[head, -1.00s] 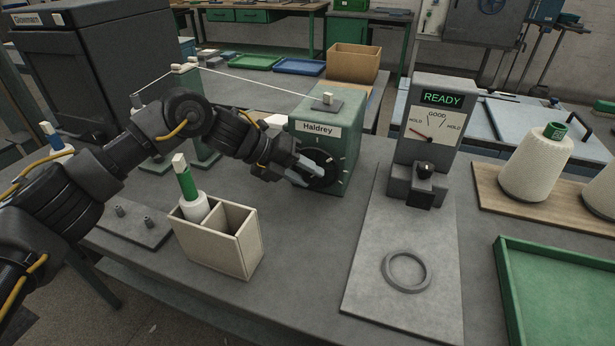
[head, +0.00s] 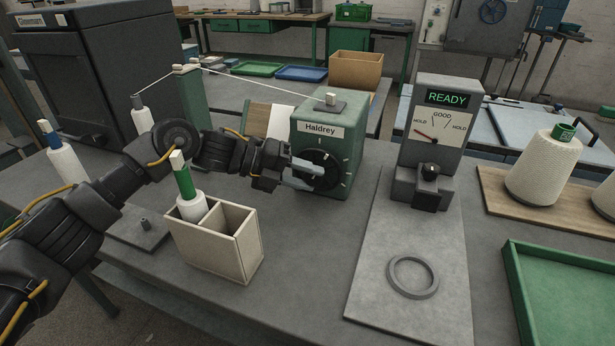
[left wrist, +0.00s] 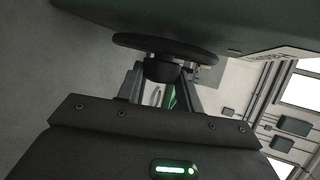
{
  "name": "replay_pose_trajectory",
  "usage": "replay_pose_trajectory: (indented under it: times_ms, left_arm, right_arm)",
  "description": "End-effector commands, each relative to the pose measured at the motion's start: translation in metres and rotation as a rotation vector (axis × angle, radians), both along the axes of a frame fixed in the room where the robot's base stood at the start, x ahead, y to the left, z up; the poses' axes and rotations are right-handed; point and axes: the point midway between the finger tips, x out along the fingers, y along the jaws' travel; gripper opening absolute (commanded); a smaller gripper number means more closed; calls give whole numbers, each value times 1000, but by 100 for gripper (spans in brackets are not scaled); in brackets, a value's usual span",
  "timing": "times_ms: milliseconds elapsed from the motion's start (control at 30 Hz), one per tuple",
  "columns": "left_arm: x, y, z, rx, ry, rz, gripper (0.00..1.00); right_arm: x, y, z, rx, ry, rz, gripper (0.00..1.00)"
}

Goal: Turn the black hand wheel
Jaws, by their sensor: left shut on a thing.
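The black hand wheel (head: 329,160) is on the front face of the green box labelled Haldrey (head: 343,130). White marks ring the wheel on that face. My left gripper (head: 311,168) is in front of the wheel with its fingers shut on it. In the left wrist view the wheel (left wrist: 140,40) shows as a dark disc, and its hub (left wrist: 162,70) sits between the fingertips. The gripper covers part of the wheel in the head view. My right gripper is not in view.
A divided bin (head: 247,240) with a green-topped bobbin (head: 186,183) stands below my left forearm. A READY gauge stand (head: 437,120) and a plate with a grey ring (head: 413,278) are to the right. A green tray (head: 565,255) lies at the right edge.

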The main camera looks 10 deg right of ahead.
Motion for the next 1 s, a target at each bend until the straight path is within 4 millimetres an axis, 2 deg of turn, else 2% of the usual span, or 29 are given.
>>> replay_pose_trajectory:
  times_ms: [67,100,267,533,633,1000]
  left_arm:
    - [-2,0,-2,6,4,-5,14]
    - [-2,0,-3,6,4,-5,39]
    - [-1,0,-2,4,3,-3,58]
    - [-1,0,-1,3,1,-3,58]
    - [1,6,2,2,0,-2,58]
    - [9,69,28,4,0,0,58]
  right_arm:
    - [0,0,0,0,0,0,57]
    - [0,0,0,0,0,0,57]
    - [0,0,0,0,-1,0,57]
    - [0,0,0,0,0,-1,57]
    - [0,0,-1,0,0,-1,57]
    - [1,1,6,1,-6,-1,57]
